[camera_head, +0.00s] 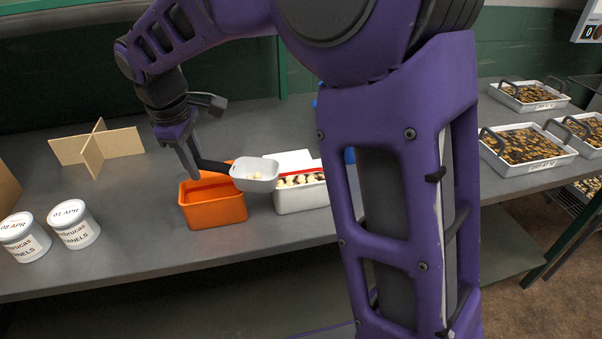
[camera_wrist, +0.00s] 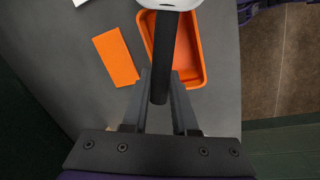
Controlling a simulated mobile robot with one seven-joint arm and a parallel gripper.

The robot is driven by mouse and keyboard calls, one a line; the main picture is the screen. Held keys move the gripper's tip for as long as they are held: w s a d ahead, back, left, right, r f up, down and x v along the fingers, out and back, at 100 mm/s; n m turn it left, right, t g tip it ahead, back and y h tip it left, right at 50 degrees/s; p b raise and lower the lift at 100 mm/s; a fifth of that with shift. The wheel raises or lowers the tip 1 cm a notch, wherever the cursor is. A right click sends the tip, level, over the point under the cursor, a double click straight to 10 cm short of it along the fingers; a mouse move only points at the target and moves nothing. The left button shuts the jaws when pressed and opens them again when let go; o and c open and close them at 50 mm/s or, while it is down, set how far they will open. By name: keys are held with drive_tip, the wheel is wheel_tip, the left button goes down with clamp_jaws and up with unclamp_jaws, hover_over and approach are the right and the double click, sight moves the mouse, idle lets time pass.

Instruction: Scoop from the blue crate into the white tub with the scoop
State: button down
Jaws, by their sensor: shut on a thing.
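My gripper (camera_head: 192,158) is shut on the black handle of the scoop (camera_head: 255,174). The scoop's white bowl is held above the table, between the orange tub and the white tub, with a little pale food in it. In the wrist view the black handle runs between my fingers (camera_wrist: 160,85), and only the edge of the bowl (camera_wrist: 172,4) shows at the top. The white tub (camera_head: 302,199) stands right of the orange tub and holds pale and dark pieces. Only small blue parts, perhaps of the blue crate (camera_head: 350,155), show beside my arm; the rest is hidden.
An orange tub (camera_head: 214,212) stands below my gripper; it also shows in the wrist view (camera_wrist: 203,60), beside a flat orange piece (camera_wrist: 115,57). Two labelled white cans (camera_head: 73,225) and a wooden divider (camera_head: 97,148) stand left. Food trays (camera_head: 527,148) stand right.

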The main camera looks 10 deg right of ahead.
sight(229, 171)
idle(0.3)
drive_tip(key=s+d+r+p, duration=0.1)
drive_tip(key=s+d+r, duration=0.2)
drive_tip(key=s, duration=0.2)
drive_tip(key=shift+p, duration=0.3)
drive_tip(key=shift+s, duration=0.1)
idle(0.6)
